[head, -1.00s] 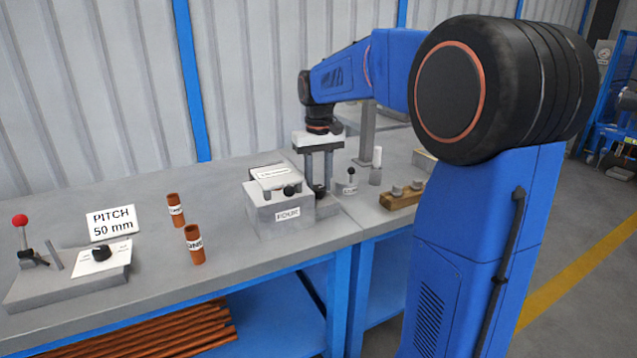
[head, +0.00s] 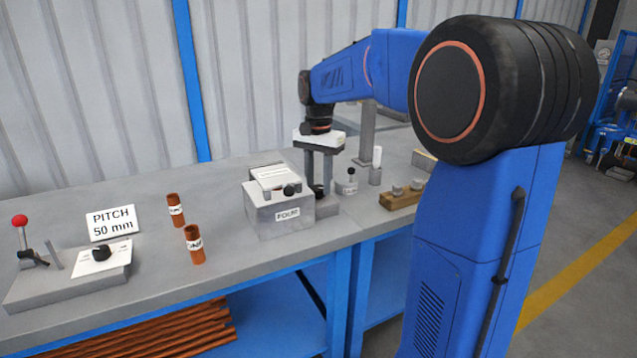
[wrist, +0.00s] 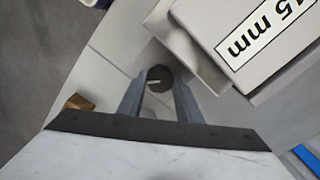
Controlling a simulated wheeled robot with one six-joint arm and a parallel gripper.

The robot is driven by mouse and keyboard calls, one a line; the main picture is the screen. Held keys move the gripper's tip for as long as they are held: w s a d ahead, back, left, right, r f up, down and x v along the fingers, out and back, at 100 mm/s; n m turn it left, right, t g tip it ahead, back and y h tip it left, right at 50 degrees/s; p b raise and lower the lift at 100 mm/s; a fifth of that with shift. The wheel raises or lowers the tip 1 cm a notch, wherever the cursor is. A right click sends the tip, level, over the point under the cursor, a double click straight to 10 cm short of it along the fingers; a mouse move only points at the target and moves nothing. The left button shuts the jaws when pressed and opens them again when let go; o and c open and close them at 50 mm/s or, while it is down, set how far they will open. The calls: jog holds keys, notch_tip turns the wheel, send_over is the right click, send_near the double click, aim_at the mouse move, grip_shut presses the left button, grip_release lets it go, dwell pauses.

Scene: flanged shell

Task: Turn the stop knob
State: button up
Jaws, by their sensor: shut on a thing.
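The stop knob (wrist: 158,78) is a round dark knob with a white pointer line, seen from above in the wrist view. It stands on a grey base beside the grey block (head: 265,215). My gripper (wrist: 157,80) points down with one finger on each side of the knob and is shut on it. In the head view, my gripper (head: 319,188) is just right of the block, and its fingers partly hide the knob. The white pointer line lies nearly level across the knob in the wrist view.
The block carries a tilted label plate and a small black knob (head: 289,189). Left on the bench are two copper tubes (head: 194,245), a pitch sign (head: 112,223) and a lever fixture (head: 70,280). A wooden holder (head: 401,199) and small posts stand close on the right.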

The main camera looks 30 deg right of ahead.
aim_at(318, 188)
jog(key=shift+m, duration=0.7)
jog(key=o, duration=0.8)
jog(key=shift+r, duration=0.15)
notch_tip(318, 188, up, 17)
jog(key=shift+r, duration=0.1)
dwell(0.4)
